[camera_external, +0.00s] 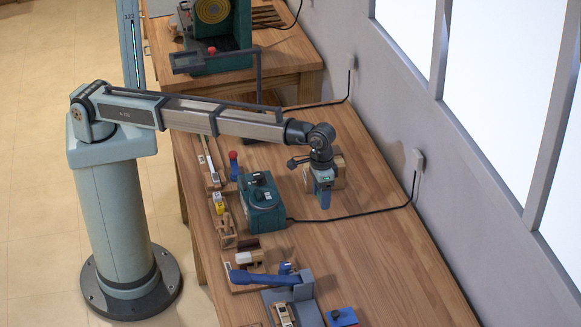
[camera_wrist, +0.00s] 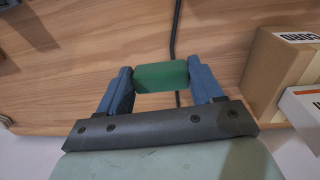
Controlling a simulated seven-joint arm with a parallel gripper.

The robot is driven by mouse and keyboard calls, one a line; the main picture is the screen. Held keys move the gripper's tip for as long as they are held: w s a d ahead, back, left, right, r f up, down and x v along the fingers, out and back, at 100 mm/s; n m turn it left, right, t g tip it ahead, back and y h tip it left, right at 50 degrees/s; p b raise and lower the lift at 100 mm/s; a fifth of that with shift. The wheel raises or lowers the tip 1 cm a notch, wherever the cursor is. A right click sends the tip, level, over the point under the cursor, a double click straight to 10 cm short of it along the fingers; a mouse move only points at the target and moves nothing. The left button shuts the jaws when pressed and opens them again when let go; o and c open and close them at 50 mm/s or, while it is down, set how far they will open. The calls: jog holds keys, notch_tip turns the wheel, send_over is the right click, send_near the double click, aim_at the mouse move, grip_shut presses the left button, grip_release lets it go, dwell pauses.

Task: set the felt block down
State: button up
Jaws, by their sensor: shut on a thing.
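My gripper (camera_wrist: 161,82) is shut on a green felt block (camera_wrist: 161,77), which sits between its two blue fingers in the wrist view. In the external view my gripper (camera_external: 324,198) points down over the wooden bench (camera_external: 380,260), right of the teal machine. The block cannot be made out clearly there. In the wrist view the bench top lies below the block. I cannot tell whether the block touches it.
A cardboard box (camera_external: 339,172) stands just behind my gripper; it also shows in the wrist view (camera_wrist: 275,70). A teal machine (camera_external: 262,205) stands to the left, its black cable crossing the bench. A blue-handled device (camera_external: 290,285) is at the front. The bench to the right is clear.

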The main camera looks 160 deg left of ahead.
aim_at(321, 226)
notch_tip(321, 226, down, 9)
jog(key=shift+r, duration=0.1)
dwell(0.4)
jog(key=o, duration=1.1)
jog(key=r, duration=0.8)
jog(key=s+r, duration=0.1)
jog(key=r, duration=0.3)
